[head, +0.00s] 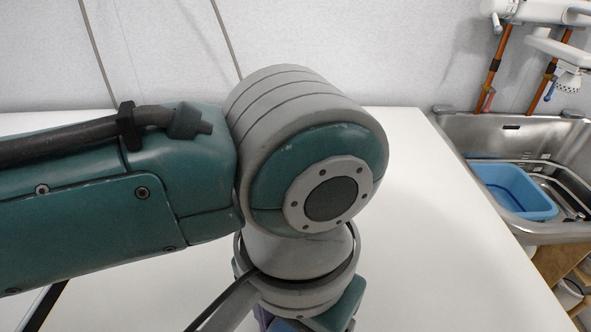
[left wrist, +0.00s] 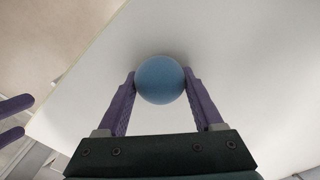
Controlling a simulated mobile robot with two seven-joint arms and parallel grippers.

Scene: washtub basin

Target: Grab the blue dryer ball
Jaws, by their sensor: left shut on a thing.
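The blue dryer ball (left wrist: 160,79) shows in the left wrist view, between the tips of my left gripper's two purple fingers. My left gripper (left wrist: 159,84) is shut on the ball, with one finger touching each side. The pale table top lies behind the ball; I cannot tell whether the ball touches it.
A white table (head: 440,270) spreads under my left arm, clear on its right side. Beyond its right edge is a metal sink (head: 470,128) with a blue tub (head: 512,190) in it. A tap and copper pipes (head: 493,68) are above the sink.

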